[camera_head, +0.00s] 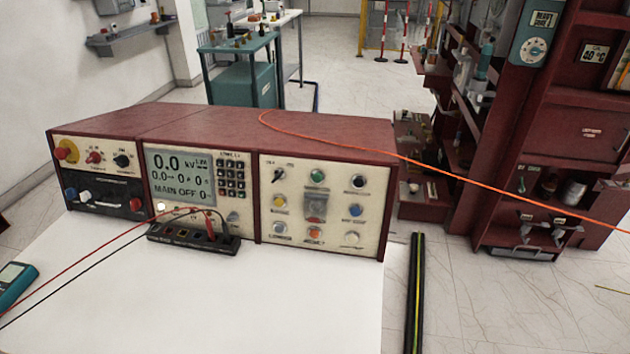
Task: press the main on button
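A dark red control unit (207,122) with cream front panels stands on a white table. Its middle panel has a display (182,177) that reads "0.0 kV" and "MAIN OFF", with a keypad (232,178) beside it. The right panel holds several round buttons, among them a green one (317,175), a yellow one (280,202), a blue one (355,210) and an orange-red one (315,233). The button labels are too small to read, so I cannot tell which is main on. Neither of my grippers is in view.
A black terminal box (193,237) with red and black leads sits before the middle panel. A teal meter (14,283) lies at the left edge. An orange cable (440,168) runs right over the unit.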

